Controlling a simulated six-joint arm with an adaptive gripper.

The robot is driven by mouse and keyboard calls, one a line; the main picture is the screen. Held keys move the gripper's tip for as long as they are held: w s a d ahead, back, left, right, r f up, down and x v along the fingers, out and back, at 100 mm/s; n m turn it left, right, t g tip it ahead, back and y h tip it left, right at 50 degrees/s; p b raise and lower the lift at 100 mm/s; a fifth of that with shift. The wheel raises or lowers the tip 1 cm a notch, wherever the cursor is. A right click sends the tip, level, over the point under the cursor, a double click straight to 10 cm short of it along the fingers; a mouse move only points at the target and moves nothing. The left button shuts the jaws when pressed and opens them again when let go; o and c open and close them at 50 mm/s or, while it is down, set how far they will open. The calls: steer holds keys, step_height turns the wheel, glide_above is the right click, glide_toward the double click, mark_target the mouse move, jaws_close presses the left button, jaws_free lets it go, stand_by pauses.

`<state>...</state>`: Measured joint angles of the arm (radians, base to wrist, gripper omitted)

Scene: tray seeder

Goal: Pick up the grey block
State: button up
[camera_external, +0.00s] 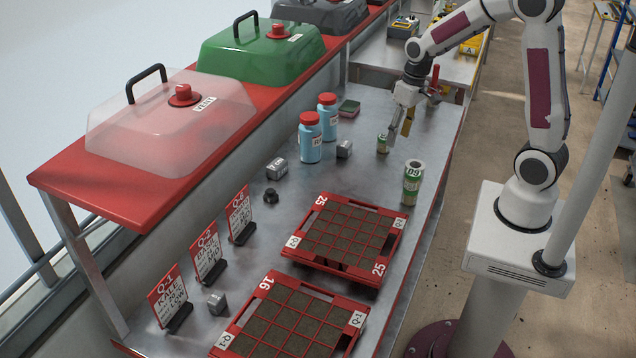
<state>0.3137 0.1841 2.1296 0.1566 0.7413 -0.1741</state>
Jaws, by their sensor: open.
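Three small grey blocks lie on the metal bench: one grey block (344,149) right of the blue bottles, another grey block (277,168) to their left, and a third grey block (217,303) near the front signs. I cannot tell which one the task means. My gripper (400,132) points down over the far right part of the bench, open, with nothing seen between its fingers. It is right of the nearest grey block and apart from all three.
A small green can (383,144) stands close to my gripper. Two blue bottles (310,140) with red caps, a roll of labels (412,182), a dark knob (271,196), red seed trays (388,252) and upright signs (208,255) occupy the bench. A red shelf (130,205) runs along the left.

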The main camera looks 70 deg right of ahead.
mark_target(345, 143)
steer(key=shift+t, duration=0.5)
steer(key=w+d+f, duration=0.3)
steer(key=w, duration=0.1)
steer(key=w+d+f, duration=0.2)
steer(key=w+f, duration=0.2)
steer(key=w+d+f, duration=0.3)
steer(key=f, duration=0.1)
steer(key=shift+w+d+f, duration=0.25)
steer(key=shift+w+d, duration=0.05)
steer(key=shift+w, duration=0.1)
steer(key=w, duration=0.1)
steer(key=w+d, duration=0.1)
steer(key=w+n+t, duration=0.1)
steer(key=shift+w+d+f, duration=0.2)
steer(key=shift+d+f, duration=0.05)
steer(key=shift+d, duration=0.05)
steer(key=shift+n+t+h, duration=0.4)
steer(key=shift+n+t, duration=0.2)
steer(key=shift+n, duration=0.2)
steer(key=w, duration=0.1)
steer(key=w+d+r, duration=0.2)
steer(key=shift+w, duration=0.2)
steer(key=shift+f, duration=0.15)
steer(key=shift+x, duration=1.2)
steer(key=shift+f, duration=0.1)
steer(key=shift+x, duration=2.5)
